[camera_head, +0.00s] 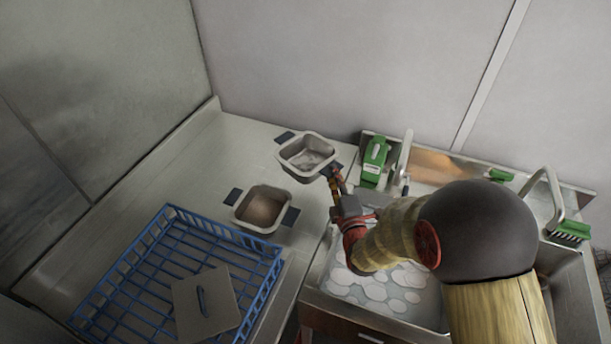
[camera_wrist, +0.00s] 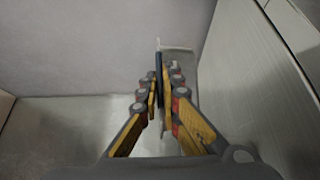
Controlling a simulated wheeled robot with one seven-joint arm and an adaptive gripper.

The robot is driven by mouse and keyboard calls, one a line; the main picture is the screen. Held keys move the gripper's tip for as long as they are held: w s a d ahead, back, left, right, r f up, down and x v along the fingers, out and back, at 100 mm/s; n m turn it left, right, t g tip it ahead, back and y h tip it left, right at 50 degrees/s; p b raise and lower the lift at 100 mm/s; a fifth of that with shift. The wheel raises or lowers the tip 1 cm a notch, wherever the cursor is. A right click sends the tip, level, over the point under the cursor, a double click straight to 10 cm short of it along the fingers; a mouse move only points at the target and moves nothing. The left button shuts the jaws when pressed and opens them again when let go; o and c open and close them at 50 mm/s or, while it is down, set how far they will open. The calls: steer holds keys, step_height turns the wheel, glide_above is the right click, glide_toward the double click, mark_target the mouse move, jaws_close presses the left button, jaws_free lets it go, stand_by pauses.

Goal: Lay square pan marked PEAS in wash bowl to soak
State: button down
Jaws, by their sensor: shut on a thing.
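A square grey metal pan (camera_head: 307,157) with dark side tabs is at the back of the counter; no PEAS marking is readable. My gripper (camera_head: 334,177) is shut on its right-hand tab. In the wrist view my gripper (camera_wrist: 163,88) closes on a thin dark edge, with part of a pale pan (camera_wrist: 179,50) beyond it. I cannot tell whether the pan is clear of the counter. A second square pan (camera_head: 262,209), brownish inside, stands nearer; its marking is unreadable too. The wash bowl (camera_head: 345,303), a sink with foamy water, is to the right, partly hidden by my arm.
A blue wire rack (camera_head: 150,262) stands at the front left with a flat square lid (camera_head: 206,303) on it. Behind the sink are a green bottle (camera_head: 374,160), taps (camera_head: 403,155) and a green brush (camera_head: 571,231). Walls close off the back and left.

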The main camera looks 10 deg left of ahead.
mark_target(320, 175)
steer(key=w+a+f, duration=0.2)
steer(key=a, duration=0.1)
steer(key=w+a+f+b, duration=0.1)
steer(key=a, duration=0.1)
steer(key=shift+w+f, duration=0.2)
steer(key=shift+w, duration=0.1)
steer(key=a+f, duration=0.1)
steer(key=w+a+f, duration=0.1)
steer(key=f, duration=0.1)
steer(key=w+f+b, duration=0.1)
steer(key=shift+w+a+f, duration=0.1)
steer(key=shift+a+f, duration=0.05)
steer(key=shift+a, duration=0.25)
steer(key=shift+w+a+f, duration=0.1)
steer(key=shift+a+f, duration=0.05)
steer(key=shift+f, duration=0.05)
steer(key=shift+f+b, duration=0.65)
steer(key=shift+f, duration=0.95)
steer(key=shift+f, duration=0.2)
steer(key=c, duration=2.1)
jaws_free()
steer(key=shift+o, duration=0.5)
steer(key=shift+r, duration=0.15)
